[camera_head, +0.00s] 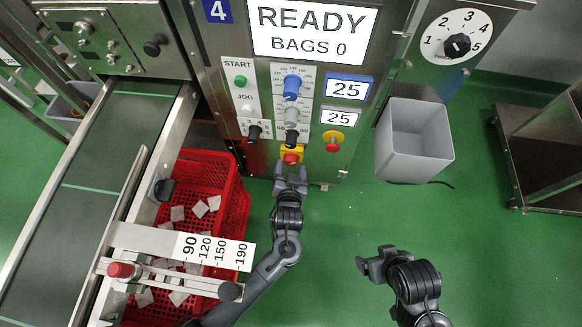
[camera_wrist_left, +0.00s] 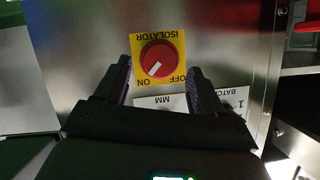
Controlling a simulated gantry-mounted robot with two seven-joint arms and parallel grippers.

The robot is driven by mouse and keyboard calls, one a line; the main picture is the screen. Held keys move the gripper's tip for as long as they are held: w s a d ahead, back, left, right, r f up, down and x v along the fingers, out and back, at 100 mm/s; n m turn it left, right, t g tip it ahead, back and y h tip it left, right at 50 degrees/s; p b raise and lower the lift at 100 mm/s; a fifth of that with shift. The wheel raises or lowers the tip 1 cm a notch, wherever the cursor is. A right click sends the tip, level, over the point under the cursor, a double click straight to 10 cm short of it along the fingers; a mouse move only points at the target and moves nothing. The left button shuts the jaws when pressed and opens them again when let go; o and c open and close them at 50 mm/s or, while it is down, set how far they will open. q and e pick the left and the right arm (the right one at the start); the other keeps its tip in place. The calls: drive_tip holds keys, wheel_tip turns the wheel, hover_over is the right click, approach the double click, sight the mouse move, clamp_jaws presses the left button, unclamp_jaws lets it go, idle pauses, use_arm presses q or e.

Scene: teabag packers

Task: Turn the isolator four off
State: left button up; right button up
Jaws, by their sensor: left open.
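The isolator (camera_head: 291,157) is a red rotary knob on a yellow plate, low on the front of the machine marked with a blue 4 (camera_head: 217,10). In the left wrist view the isolator (camera_wrist_left: 158,58) appears upside down, and its white mark points toward ON. My left gripper (camera_head: 290,175) is open just in front of and below the knob. In the left wrist view its fingers (camera_wrist_left: 160,75) stand apart to either side of the knob, with no clear contact. My right gripper (camera_head: 375,265) hangs low at the right, away from the panel; its jaw opening is unclear.
Start and jog buttons (camera_head: 240,81), a blue knob (camera_head: 291,88) and a red-on-yellow button (camera_head: 333,142) sit nearby on the panel. A grey bin (camera_head: 415,140) is at the right. A red crate (camera_head: 240,205) with teabags and a conveyor (camera_head: 75,190) are left.

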use_arm(q)
drive_tip(key=shift+b+x, duration=0.6)
drive_tip(key=shift+x, duration=0.75)
